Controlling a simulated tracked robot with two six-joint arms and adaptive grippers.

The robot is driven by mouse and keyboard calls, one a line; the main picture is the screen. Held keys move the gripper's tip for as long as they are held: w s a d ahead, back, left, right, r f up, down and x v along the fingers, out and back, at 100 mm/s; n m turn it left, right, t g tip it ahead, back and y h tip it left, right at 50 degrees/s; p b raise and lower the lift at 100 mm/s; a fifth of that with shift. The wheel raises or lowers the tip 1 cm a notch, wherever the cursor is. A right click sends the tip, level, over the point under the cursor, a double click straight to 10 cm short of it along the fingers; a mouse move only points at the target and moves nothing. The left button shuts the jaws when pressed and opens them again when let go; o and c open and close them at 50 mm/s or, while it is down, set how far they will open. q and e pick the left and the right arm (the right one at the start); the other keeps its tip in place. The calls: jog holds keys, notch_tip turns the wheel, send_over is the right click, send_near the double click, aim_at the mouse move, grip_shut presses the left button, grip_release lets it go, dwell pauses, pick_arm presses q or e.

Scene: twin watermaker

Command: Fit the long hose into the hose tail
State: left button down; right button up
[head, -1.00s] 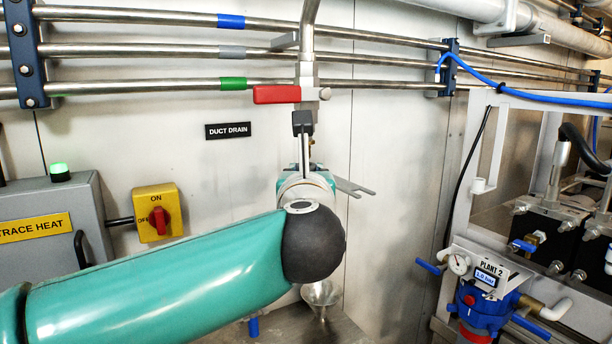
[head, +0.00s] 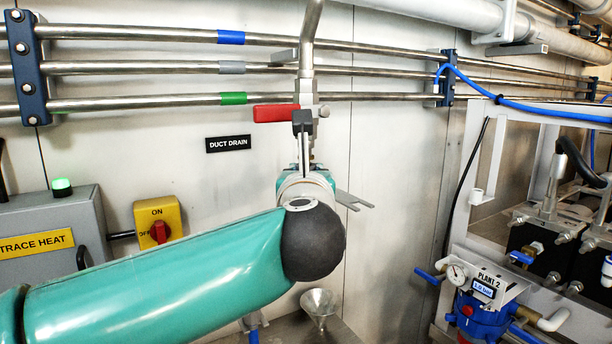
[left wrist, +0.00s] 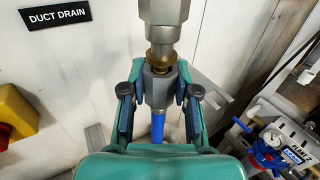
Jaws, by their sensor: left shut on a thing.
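My left gripper (left wrist: 159,98) is shut on a grey collar (left wrist: 160,88) at the top end of the blue long hose (left wrist: 158,127). The hose hangs down from it between the fingers. The brass hose tail (left wrist: 163,54) sits directly above the collar, under a grey hex fitting (left wrist: 165,34). The tail's lower end meets the collar's mouth in the left wrist view; I cannot tell how deep it goes in. In the head view my forearm and wrist hide most of the gripper and hose, below the drain valve with the red lever (head: 276,113). My right gripper is not in view.
A grey flat spanner-shaped piece (head: 353,201) sticks out right of my wrist. A metal funnel (head: 319,303) stands below. The yellow switch box (head: 158,222) and trace heat cabinet (head: 45,240) are left. The Plant 2 unit (head: 485,300) is right.

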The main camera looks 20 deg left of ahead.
pick_arm(q)
jog(key=shift+r, duration=0.4)
jog(key=c, duration=0.8)
grip_release()
jog(key=shift+s, duration=0.1)
jog(key=v, duration=1.2)
jog(key=shift+f, duration=0.1)
